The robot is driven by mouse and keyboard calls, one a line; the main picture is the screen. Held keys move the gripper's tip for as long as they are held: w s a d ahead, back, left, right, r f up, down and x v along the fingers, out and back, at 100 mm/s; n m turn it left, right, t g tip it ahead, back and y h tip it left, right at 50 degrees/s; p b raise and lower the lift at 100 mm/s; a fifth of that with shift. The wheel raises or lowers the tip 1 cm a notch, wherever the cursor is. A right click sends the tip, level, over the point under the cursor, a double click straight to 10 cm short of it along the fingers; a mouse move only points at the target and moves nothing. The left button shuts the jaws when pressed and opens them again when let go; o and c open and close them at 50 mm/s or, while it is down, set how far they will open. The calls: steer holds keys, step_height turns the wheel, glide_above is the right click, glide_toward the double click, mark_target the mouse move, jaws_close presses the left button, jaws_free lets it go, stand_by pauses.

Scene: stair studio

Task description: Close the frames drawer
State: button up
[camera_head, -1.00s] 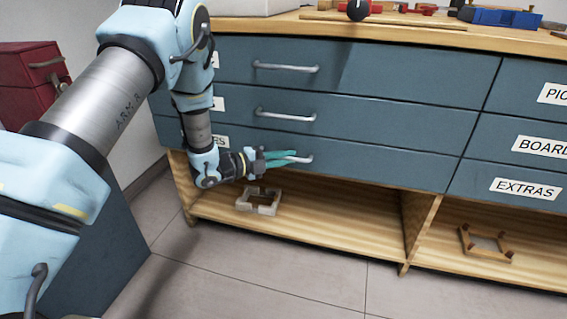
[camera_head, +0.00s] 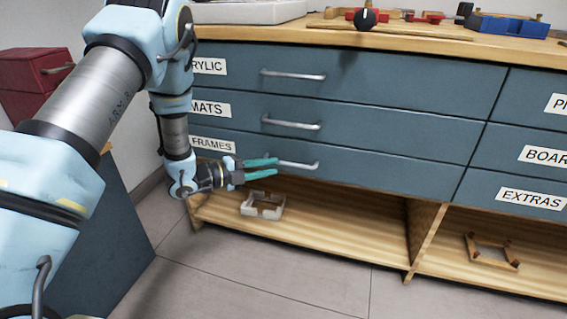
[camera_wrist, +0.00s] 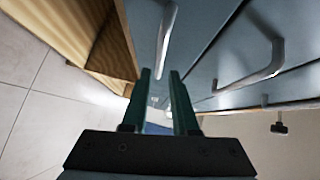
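The frames drawer (camera_head: 380,174) is the bottom drawer of the left column, with a white FRAMES label (camera_head: 213,144). Its front looks flush with the drawers above. Its bar handle (camera_head: 300,165) is partly covered by my gripper. My gripper (camera_head: 277,167) is at the handle's left end, its teal fingers pointing right along the drawer front. In the wrist view, my gripper (camera_wrist: 158,75) has a gap between its fingers and holds nothing. A handle (camera_wrist: 165,40) lies just beyond the fingertips. I cannot tell whether they touch the drawer.
Acrylic (camera_head: 208,67) and mats (camera_head: 209,108) drawers sit above, both shut. An open shelf (camera_head: 340,228) below holds a small pale frame (camera_head: 262,206). A wooden frame (camera_head: 491,252) lies in the right bay. A red box (camera_head: 30,80) stands at left. Floor in front is clear.

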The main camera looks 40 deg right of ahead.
steer(key=v, duration=0.3)
steer(key=shift+a, duration=0.25)
steer(key=w+a+r+n+t+y, duration=0.3)
steer(key=w+a+n+t+y, duration=0.15)
steer(key=w+a+n, duration=0.35)
steer(key=w+a+r+n+t+y, duration=0.2)
steer(key=w+a+n+t+y, duration=0.1)
steer(key=w+a+n+t, duration=0.5)
steer(key=s+a+r+n+g+y, duration=0.2)
steer(key=a+n+y, duration=0.3)
steer(key=a, duration=0.5)
steer(key=s+a+r+n+g+y, duration=0.1)
steer(key=a+r+n+y, duration=0.1)
steer(key=a+n, duration=0.6)
steer(key=s+a+r+n+g+y, duration=0.1)
steer(key=s+a+n+g, duration=0.1)
steer(key=s+a+n, duration=0.3)
steer(key=s+a+r+n+g, duration=0.15)
steer(key=s+a, duration=0.25)
steer(key=s, duration=0.4)
steer(key=w+p+v, duration=0.3)
steer(key=p+v, duration=1.1)
steer(key=p, duration=0.1)
steer(key=w+d+r+p+v, duration=0.1)
steer(key=w+p+v, duration=0.2)
steer(key=p+v, duration=1.2)
steer(key=shift+s+d+r+g+p, duration=0.25)
steer(key=shift+d+g+p, duration=0.05)
steer(key=shift+g+p, duration=0.15)
